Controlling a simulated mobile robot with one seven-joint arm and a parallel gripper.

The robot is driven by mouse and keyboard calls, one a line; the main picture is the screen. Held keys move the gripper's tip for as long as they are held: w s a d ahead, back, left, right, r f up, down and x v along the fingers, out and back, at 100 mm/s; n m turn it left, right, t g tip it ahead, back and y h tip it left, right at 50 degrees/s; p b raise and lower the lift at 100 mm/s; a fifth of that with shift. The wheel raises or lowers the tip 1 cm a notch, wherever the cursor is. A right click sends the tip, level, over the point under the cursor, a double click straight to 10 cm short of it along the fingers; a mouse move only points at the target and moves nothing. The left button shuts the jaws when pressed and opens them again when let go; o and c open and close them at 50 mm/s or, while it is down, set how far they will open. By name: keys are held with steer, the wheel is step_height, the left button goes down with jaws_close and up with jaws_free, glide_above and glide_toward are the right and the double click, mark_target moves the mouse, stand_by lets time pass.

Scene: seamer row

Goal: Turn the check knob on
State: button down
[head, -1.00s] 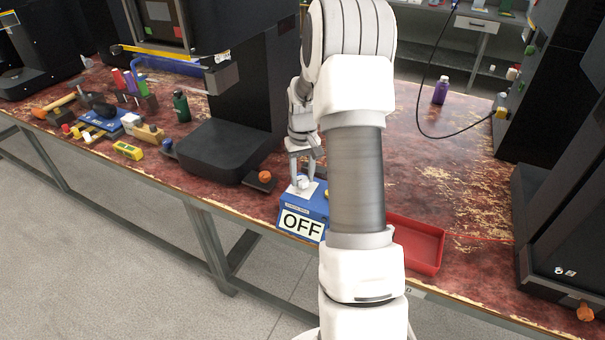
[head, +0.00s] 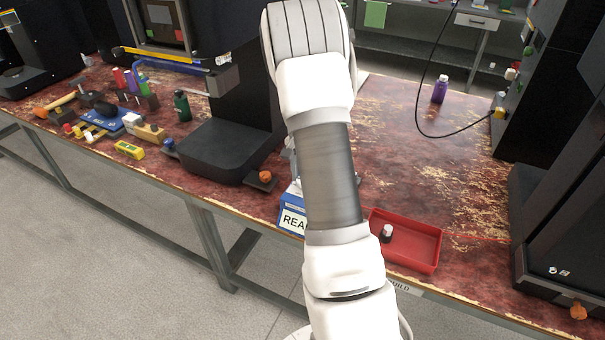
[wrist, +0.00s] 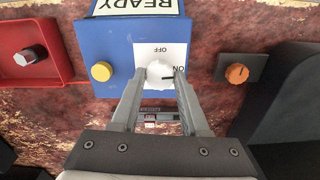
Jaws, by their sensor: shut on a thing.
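The check knob (wrist: 159,76) is a white round knob on a white plate (wrist: 172,48) with printed OFF and ON marks, on a blue box (wrist: 107,45). Its dark pointer line points right, toward the ON mark. My gripper (wrist: 161,72) has one finger on each side of the knob and is shut on it. The box's sign (wrist: 137,6) reads READY in the wrist view. In the head view the blue box (head: 294,190) is partly hidden by my arm, with only part of its sign (head: 291,220) showing.
A yellow button (wrist: 101,71) sits beside the plate. An orange knob (wrist: 237,73) on a dark base is to the right in the wrist view. Black machines (head: 215,150) stand close by.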

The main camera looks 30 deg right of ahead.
steer(key=shift+m, duration=0.5)
steer(key=shift+c, duration=2.1)
jaws_free()
step_height(320, 180, up, 18)
steer(key=p, duration=0.2)
steer(key=shift+f, duration=0.25)
steer(key=shift+a, duration=0.1)
